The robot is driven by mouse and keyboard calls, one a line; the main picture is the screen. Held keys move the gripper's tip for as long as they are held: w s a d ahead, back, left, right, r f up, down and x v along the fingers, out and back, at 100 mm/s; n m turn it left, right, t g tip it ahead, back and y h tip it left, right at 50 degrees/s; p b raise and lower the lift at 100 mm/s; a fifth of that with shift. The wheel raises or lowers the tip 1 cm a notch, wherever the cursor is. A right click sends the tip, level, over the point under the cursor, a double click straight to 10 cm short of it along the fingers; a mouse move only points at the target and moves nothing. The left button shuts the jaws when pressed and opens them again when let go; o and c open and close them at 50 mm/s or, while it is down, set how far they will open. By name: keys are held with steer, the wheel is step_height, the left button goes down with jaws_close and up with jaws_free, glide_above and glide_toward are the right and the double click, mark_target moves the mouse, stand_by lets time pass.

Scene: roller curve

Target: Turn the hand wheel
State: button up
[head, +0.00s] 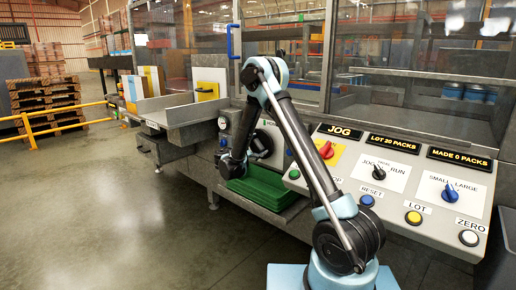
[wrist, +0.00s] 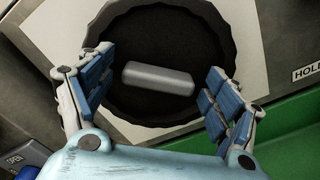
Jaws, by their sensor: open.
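The hand wheel (wrist: 163,107) is a black disc with a scalloped rim on a pale square plate (wrist: 240,30) in the wrist view. A grey bar (wrist: 158,78) lies across its middle, slightly tilted. My gripper (wrist: 160,62) is open, with one blue-padded finger on each side of the wheel and the bar between them. The fingers appear apart from the bar; whether they touch the rim cannot be told. In the head view the wheel (head: 266,143) is partly hidden by my arm, and my gripper (head: 236,165) is low beside it.
A green tray (head: 262,192) sits below the wheel. The sloped control panel (head: 400,200), with a red knob (head: 326,150) and several buttons, is to the right. A grey chute (head: 190,115) juts out at the left. The floor in front is clear.

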steer(key=shift+w+d, duration=0.2)
steer(key=shift+w, duration=0.1)
steer(key=shift+c, duration=0.6)
steer(key=c, duration=1.4)
steer(key=shift+a, duration=0.15)
